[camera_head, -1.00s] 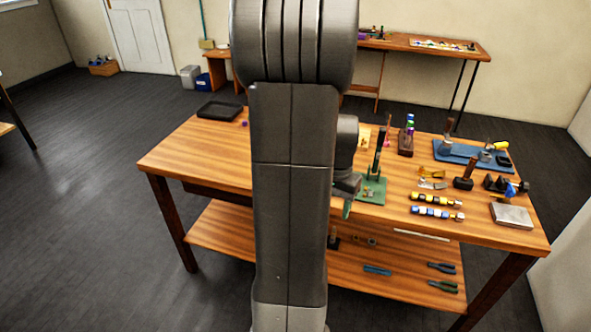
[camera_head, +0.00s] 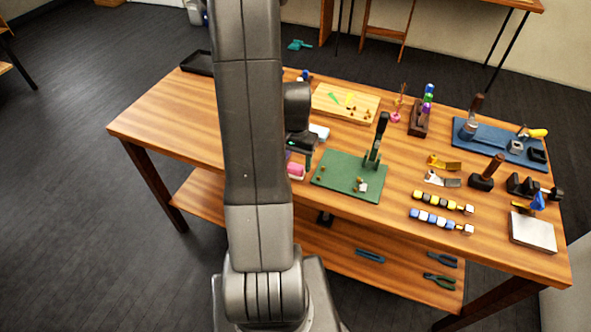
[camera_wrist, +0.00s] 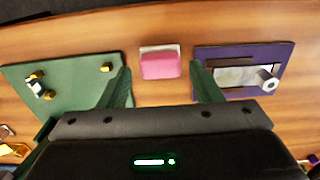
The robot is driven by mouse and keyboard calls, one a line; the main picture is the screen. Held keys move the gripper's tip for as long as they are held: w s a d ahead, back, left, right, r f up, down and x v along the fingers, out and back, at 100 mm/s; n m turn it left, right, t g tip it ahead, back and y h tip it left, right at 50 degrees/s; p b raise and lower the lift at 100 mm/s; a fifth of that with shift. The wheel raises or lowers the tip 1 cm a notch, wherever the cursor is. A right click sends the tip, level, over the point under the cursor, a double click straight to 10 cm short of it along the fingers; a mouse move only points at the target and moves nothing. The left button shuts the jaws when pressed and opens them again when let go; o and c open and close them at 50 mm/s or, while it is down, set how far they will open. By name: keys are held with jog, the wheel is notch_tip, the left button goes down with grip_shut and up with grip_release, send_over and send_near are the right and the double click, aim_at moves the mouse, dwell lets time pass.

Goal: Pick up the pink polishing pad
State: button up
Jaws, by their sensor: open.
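The pink polishing pad (camera_wrist: 160,65) lies on the wooden table with a pale layer showing along its edge. In the wrist view it is just beyond and between the fingertips of my gripper (camera_wrist: 161,84), which is open and empty. In the head view the pad (camera_head: 296,170) is partly hidden by my arm. My gripper (camera_head: 303,155) is beside and above it there, left of the green board.
A green board (camera_wrist: 65,88) lies left of the pad in the wrist view, and a purple board (camera_wrist: 275,60) with a metal plate lies to its right. In the head view the green board (camera_head: 335,185) carries an upright tool.

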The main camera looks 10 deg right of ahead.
aim_at(296, 166)
jog(key=shift+w+d+f, duration=0.1)
jog(key=shift+w+f, duration=0.05)
jog(key=shift+f, duration=1.6)
jog(key=c, duration=0.9)
jog(key=shift+o, duration=0.2)
jog(key=shift+r, duration=0.1)
notch_tip(296, 166, up, 10)
jog(key=shift+f, duration=0.1)
